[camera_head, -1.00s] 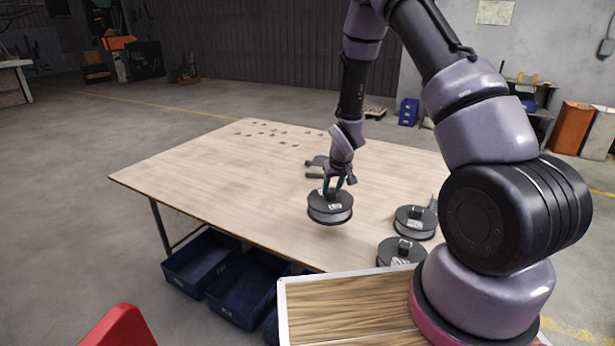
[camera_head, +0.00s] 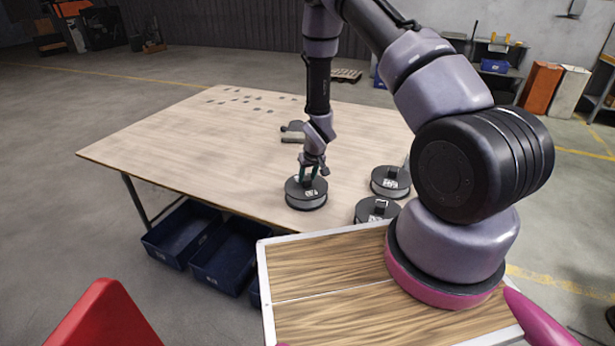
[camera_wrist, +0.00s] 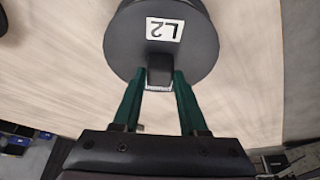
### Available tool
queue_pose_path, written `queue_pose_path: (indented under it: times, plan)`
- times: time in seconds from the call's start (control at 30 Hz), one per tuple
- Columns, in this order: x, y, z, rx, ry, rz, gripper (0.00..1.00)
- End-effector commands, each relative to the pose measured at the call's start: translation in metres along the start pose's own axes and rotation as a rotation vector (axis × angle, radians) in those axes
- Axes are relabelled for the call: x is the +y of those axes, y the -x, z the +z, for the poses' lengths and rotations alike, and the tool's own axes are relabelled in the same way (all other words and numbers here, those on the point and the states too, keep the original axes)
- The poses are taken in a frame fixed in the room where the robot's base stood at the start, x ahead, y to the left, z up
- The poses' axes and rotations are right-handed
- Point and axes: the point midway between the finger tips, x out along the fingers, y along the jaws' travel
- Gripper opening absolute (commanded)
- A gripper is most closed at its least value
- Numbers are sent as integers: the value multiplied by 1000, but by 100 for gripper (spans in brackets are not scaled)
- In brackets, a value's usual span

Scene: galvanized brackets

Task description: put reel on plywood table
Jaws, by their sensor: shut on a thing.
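A black reel with a white label (camera_head: 306,195) is at the near side of the plywood table (camera_head: 180,140). My gripper (camera_head: 312,172) is above the reel with its fingers pointing down, shut on the reel's top handle. In the wrist view the reel (camera_wrist: 125,45) bears the label "L2", and the green fingers of my gripper (camera_wrist: 160,85) close on its dark handle block. The reel is upright and over the tabletop; I cannot tell for sure whether its underside touches the wood.
Two more black reels stand to the right, one farther back (camera_head: 390,182) and one nearer (camera_head: 376,211). A grey bracket-like part (camera_head: 293,132) lies behind my gripper. Small pieces (camera_head: 240,98) are scattered at the far left. Blue bins (camera_head: 181,232) sit below the table.

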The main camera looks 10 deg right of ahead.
Motion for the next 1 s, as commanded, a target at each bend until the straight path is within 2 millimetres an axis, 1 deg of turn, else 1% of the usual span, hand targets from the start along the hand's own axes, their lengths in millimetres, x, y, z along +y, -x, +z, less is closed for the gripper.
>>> queue_pose_path:
  times: [0.13, 0.17, 0.2, 0.23, 0.53, 0.67, 0.77, 1.0]
  plan:
    - [0, -3, 1, 0, 0, 0, 0]
    - [0, -3, 2, -1, 0, 0, 50]
    - [0, -3, 2, -1, 0, 0, 65]
    - [0, -3, 2, -1, 0, 0, 72]
    - [0, -2, 1, 0, 0, 0, 72]
    - [0, 7, -1, 2, 0, 0, 72]
    - [0, 23, -2, 3, 0, 0, 72]
    - [0, 75, -2, 4, -1, 0, 72]
